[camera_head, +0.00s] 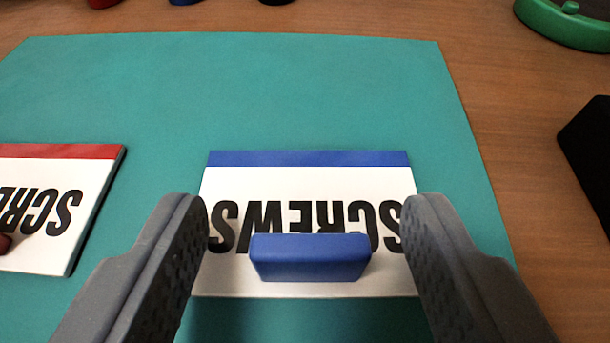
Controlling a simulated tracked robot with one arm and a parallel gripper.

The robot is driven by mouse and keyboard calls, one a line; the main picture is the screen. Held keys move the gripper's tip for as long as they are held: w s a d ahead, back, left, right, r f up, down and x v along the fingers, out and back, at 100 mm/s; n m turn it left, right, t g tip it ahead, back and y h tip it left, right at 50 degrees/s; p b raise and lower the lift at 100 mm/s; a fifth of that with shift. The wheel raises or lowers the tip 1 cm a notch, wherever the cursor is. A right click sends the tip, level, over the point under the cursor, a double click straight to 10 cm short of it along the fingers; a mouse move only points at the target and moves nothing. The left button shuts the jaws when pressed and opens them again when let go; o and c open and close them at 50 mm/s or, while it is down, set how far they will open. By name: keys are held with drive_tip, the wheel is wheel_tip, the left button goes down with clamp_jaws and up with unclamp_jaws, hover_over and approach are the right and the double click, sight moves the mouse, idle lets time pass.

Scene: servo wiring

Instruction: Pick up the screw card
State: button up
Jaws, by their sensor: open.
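A white screw card (300,185) with a blue strip along its far edge and upside-down black "SCREWS" lettering lies on the teal mat (270,85). A blue block-shaped handle (310,258) stands up from the card's near half and hides part of the lettering. My gripper (308,215) is open, with one grey finger at each side of the card and the handle between them, touching neither finger. A second white card (45,210) with a red strip and partly visible lettering lies at the left edge, cut off by the frame.
A green round object (570,25) sits on the wooden table (500,110) at the top right. A black object (590,145) is at the right edge. Small red, blue and black items are cut off at the top. The far mat is clear.

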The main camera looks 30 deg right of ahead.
drive_tip(key=shift+c, duration=0.3)
drive_tip(key=c, duration=1)
